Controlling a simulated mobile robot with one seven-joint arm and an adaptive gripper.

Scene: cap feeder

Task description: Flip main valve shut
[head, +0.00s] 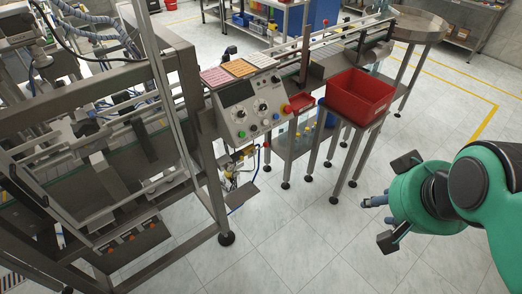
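The main valve cannot be clearly made out. A small air-supply assembly with blue tubing (235,172) hangs below the control panel on the machine frame, and its parts are too small to tell apart. My gripper (374,201) is at the right of the head view, at the end of my green and black arm. It is over open floor, well to the right of the air assembly, and touches nothing that I can see.
A control panel (251,108) with knobs and buttons sits above the air assembly. A red bin (359,97) stands on a small metal stand between machine and arm. A metal footed frame leg (222,215) stands left of the assembly. The tiled floor (290,245) in front is clear.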

